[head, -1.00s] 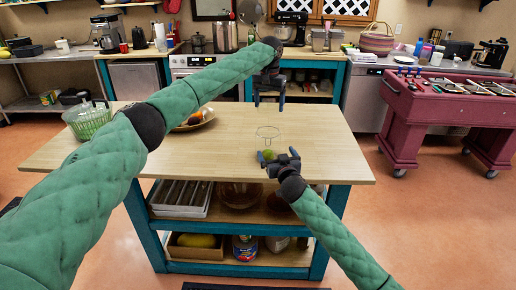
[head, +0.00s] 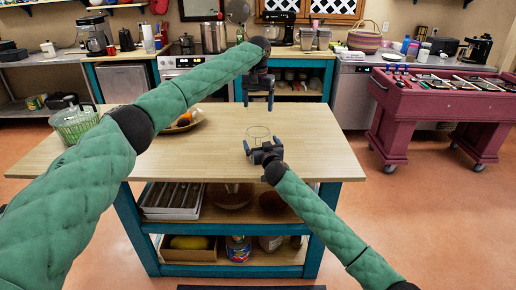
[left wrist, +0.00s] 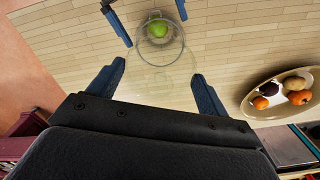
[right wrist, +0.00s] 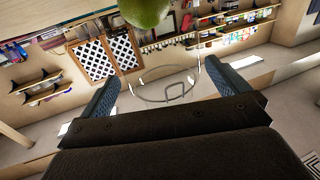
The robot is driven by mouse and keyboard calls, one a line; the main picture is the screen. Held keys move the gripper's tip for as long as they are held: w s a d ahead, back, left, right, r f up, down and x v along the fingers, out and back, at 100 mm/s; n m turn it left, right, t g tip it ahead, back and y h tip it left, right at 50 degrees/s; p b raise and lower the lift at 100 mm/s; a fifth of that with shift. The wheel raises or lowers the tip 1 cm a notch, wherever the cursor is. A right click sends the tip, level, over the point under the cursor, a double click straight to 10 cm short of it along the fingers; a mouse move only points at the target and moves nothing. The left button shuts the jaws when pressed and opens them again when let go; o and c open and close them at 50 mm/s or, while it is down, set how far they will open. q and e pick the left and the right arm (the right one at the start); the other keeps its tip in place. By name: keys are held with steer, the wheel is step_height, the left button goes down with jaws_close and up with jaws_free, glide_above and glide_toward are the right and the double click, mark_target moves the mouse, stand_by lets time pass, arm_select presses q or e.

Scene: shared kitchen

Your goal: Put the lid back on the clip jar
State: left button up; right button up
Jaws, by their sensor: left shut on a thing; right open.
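The clear glass clip jar (head: 258,133) stands near the table's right front; only faint outlines show. A green, lime-like thing shows through its glass in the left wrist view (left wrist: 157,29). My left gripper (head: 258,104) points down above and behind the jar. It is shut on the clear round lid (left wrist: 150,75), seen between its fingers. My right gripper (head: 262,148) is open at the jar's front side, with its fingers towards the glass. In the right wrist view a clear rim with a wire loop (right wrist: 168,98) shows between the fingers; I cannot tell if they touch it.
A fruit bowl (head: 197,123) and a green basket (head: 75,127) are on the wooden table (head: 200,158), left of the jar. The table between bowl and jar is clear. A foosball table (head: 440,105) stands to the right.

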steer(key=shift+x, duration=2.3)
steer(key=c, duration=1.1)
arm_select(q)
steer(key=shift+f, duration=2.4)
steer(key=shift+f, duration=0.15)
steer(key=shift+f, duration=0.75)
steer(key=shift+s+f, duration=0.1)
steer(key=shift+f, duration=0.55)
steer(key=o, duration=1)
